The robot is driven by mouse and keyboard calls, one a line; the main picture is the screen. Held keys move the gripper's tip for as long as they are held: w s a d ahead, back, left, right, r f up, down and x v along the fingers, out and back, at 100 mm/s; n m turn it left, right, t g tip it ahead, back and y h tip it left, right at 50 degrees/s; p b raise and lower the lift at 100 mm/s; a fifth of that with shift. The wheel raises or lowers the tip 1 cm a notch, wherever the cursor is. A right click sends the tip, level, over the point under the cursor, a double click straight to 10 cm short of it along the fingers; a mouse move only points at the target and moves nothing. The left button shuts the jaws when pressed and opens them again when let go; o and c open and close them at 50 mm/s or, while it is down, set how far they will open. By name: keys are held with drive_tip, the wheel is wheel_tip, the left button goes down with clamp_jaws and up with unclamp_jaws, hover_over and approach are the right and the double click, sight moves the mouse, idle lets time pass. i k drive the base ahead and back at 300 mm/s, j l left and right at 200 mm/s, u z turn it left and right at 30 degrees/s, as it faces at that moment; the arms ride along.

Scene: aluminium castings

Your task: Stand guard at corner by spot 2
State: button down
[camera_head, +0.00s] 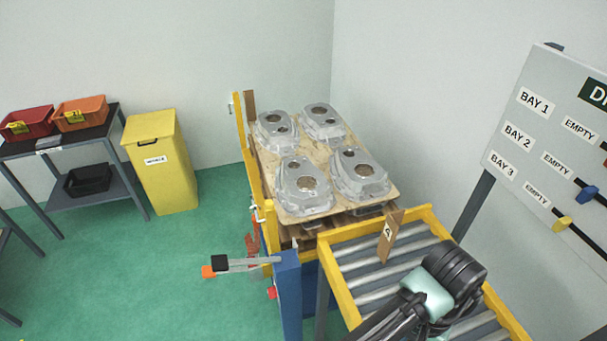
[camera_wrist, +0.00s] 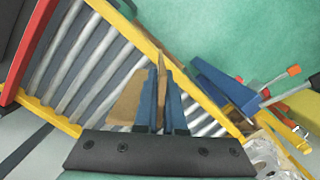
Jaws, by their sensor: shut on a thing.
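My gripper (camera_wrist: 161,78) is shut on a brown cardboard corner guard (camera_wrist: 126,103). The guard also shows in the head view (camera_head: 388,237), with a label "A" on its face, standing roughly upright over the roller conveyor near the pallet's front right corner, apart from the castings. My fingers are hidden in the head view. The loaded pallet (camera_head: 283,213) carries a board with several grey castings (camera_head: 303,186). Another brown strip (camera_head: 250,106) stands upright at its back left corner. I see no spot numbers on it.
The yellow-edged roller conveyor (camera_head: 345,282) lies under my arm. A blue post (camera_head: 288,295) with an orange-tipped lever (camera_head: 240,265) stands front left of the pallet. A yellow bin (camera_head: 160,175) and bay board (camera_head: 550,150) flank it.

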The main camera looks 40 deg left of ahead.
sight(286, 221)
drive_tip(key=i+j+u, duration=0.2)
drive_tip(key=i, duration=0.25)
drive_tip(key=i+j+u, duration=0.2)
drive_tip(key=i+j, duration=0.15)
drive_tip(key=i, duration=0.15)
drive_tip(key=i+j+u, duration=0.2)
drive_tip(key=i, duration=0.25)
